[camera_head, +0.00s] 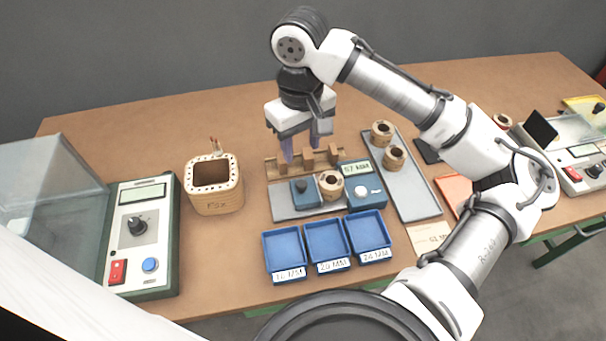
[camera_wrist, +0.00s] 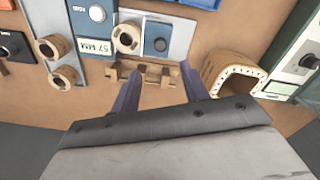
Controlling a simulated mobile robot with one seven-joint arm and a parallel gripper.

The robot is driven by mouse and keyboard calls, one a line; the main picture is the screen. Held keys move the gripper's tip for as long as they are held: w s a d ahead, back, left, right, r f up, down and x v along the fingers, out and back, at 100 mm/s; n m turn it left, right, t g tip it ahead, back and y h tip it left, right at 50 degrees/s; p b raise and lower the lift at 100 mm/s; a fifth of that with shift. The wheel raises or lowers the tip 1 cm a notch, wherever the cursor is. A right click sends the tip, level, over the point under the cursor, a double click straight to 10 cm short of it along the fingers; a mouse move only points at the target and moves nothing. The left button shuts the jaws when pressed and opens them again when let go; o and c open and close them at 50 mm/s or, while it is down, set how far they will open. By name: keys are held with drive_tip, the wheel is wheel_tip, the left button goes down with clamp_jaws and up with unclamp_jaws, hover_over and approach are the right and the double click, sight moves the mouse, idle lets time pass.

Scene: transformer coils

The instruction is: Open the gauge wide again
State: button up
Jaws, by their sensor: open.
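The gauge is a grey base plate (camera_head: 290,210) with a small blue jaw block with a dark knob (camera_head: 304,192) and a larger blue block with a white dial (camera_head: 366,194). A wooden coil (camera_head: 331,185) sits between the two blocks; it also shows in the wrist view (camera_wrist: 127,38). Whether both blocks touch it I cannot tell. The green display (camera_head: 355,167) seems to read 57 MM. My gripper (camera_head: 303,148) is open and empty, above the wooden rack behind the gauge. In the wrist view its fingers (camera_wrist: 162,70) are spread over the rack.
The wooden rack (camera_head: 274,170) stands directly behind the gauge. Three blue trays (camera_head: 285,277) lie in front. A grey plate (camera_head: 418,203) with two coils (camera_head: 394,157) is to the right. A wooden box (camera_head: 215,203) and a control panel (camera_head: 140,260) stand left.

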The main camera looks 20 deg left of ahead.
sight(301, 183)
wheel_tip(301, 183, down, 12)
drive_tip(key=shift+r+p, duration=0.25)
drive_tip(key=shift+p, duration=0.3)
drive_tip(key=shift+c, duration=0.4)
clamp_jaws()
